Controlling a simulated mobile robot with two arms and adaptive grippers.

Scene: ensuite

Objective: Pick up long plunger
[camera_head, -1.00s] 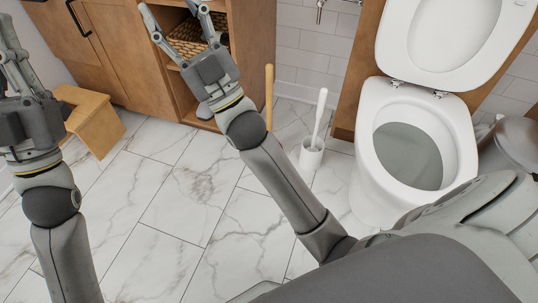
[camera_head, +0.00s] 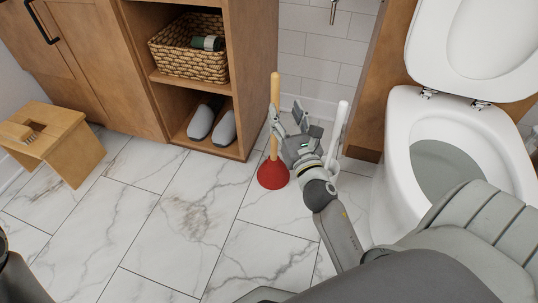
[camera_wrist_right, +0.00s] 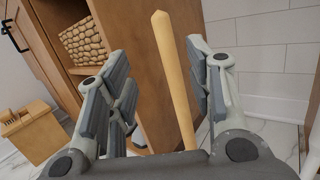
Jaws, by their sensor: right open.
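The long plunger stands upright on the floor, with a thin wooden handle (camera_head: 274,105) and a red rubber cup (camera_head: 273,175). It is in front of the right side of the wooden cabinet. My right gripper (camera_head: 287,122) is open, right beside the handle in the head view. In the right wrist view the handle (camera_wrist_right: 175,80) rises between the two open fingers of the gripper (camera_wrist_right: 160,90), with a gap on either side; its lower end is hidden behind the gripper's palm. My left gripper is out of view; only a dark part of mine shows at the lower left.
A white toilet brush (camera_head: 338,130) stands close to the right of my right gripper. The toilet (camera_head: 395,180) is further right. The cabinet (camera_head: 245,80) holds a basket (camera_head: 190,55) and slippers (camera_head: 224,129). A wooden stool (camera_head: 50,140) is at left. The middle floor is clear.

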